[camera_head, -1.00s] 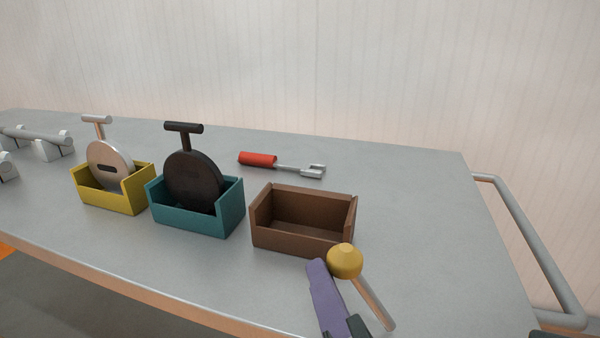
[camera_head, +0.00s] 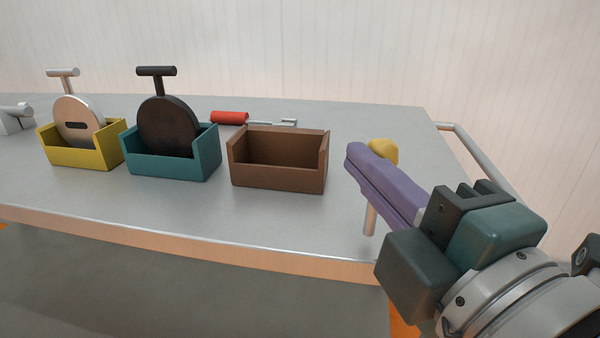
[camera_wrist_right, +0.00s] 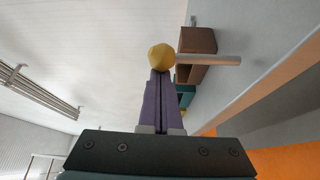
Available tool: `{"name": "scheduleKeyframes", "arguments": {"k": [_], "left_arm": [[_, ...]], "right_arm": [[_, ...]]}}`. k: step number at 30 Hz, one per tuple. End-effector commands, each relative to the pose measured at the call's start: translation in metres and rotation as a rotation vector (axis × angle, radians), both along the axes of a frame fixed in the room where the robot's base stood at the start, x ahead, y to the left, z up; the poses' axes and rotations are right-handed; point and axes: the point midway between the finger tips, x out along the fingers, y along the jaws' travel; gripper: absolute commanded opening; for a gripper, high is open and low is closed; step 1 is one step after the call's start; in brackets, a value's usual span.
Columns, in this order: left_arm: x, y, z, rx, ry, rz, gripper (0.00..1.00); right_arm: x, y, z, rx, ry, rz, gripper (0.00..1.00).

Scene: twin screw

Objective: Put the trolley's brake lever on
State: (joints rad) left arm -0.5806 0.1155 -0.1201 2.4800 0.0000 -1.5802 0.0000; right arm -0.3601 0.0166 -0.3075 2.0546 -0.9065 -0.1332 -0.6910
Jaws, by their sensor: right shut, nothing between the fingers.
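The trolley's brake lever has a yellow knob (camera_head: 384,150) on a metal rod (camera_head: 370,219), at the table's front right corner. The rod stands nearly upright in the head view. My right gripper (camera_head: 357,155), with purple fingers, is shut with nothing between them. Its fingers pass in front of the lever and hide part of the knob and upper rod. In the right wrist view the knob (camera_wrist_right: 161,57) is just beyond the fingertips (camera_wrist_right: 160,74), and I cannot tell if they touch. My left gripper is not in view.
A brown empty bin (camera_head: 278,184), a teal bin (camera_head: 172,168) with a dark disc and a yellow bin (camera_head: 82,157) with a pale disc stand on the grey table (camera_head: 250,222). A red-handled tool (camera_head: 230,118) lies behind. A rail (camera_head: 480,160) is at right.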

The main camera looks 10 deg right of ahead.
Motion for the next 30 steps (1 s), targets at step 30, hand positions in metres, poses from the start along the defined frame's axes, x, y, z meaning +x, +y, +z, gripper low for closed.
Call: {"name": "scheduleKeyframes", "arguments": {"k": [30], "left_arm": [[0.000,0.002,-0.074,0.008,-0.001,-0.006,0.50]], "right_arm": [[-0.017,-0.050,-0.009,0.565,-0.182,-0.001,0.00]]}}
